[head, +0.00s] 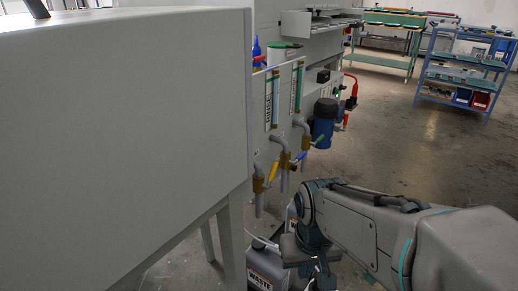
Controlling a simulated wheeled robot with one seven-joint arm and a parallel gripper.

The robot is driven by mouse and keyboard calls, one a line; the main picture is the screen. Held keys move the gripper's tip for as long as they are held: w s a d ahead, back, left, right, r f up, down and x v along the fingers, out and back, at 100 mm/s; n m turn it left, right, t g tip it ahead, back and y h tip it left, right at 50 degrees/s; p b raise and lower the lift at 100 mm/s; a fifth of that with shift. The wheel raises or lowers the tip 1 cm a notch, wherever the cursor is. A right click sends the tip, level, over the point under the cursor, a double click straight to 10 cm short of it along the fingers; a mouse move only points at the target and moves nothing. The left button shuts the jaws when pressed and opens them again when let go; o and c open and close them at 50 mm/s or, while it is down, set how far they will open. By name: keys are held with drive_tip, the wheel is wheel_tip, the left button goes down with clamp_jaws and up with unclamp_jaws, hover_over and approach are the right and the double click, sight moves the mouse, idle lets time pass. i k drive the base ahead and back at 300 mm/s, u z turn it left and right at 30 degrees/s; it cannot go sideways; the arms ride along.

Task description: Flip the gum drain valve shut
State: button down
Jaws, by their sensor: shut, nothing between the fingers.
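Several drain pipes with brass valves hang from the side of the white processor. A yellow lever (273,170) slants beside the nearest brass valve (258,183). I cannot read which one is the gum drain. My gripper (299,252) is low in front of the valves, shut and empty, apart from the levers; its fingertips are not clearly visible.
A large grey cabinet (125,130) fills the left. A canister marked WASH (262,280) stands on the floor below the pipes. A blue filter housing (324,122) and red-handled fittings (350,88) are farther along. A blue shelf cart (462,75) stands back right; the floor between is clear.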

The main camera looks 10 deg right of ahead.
sight(273, 173)
drive_tip(key=z, duration=1.45)
drive_tip(key=k, duration=0.85)
drive_tip(key=u, duration=0.55)
drive_tip(key=i, duration=0.5)
drive_tip(key=u, duration=0.05)
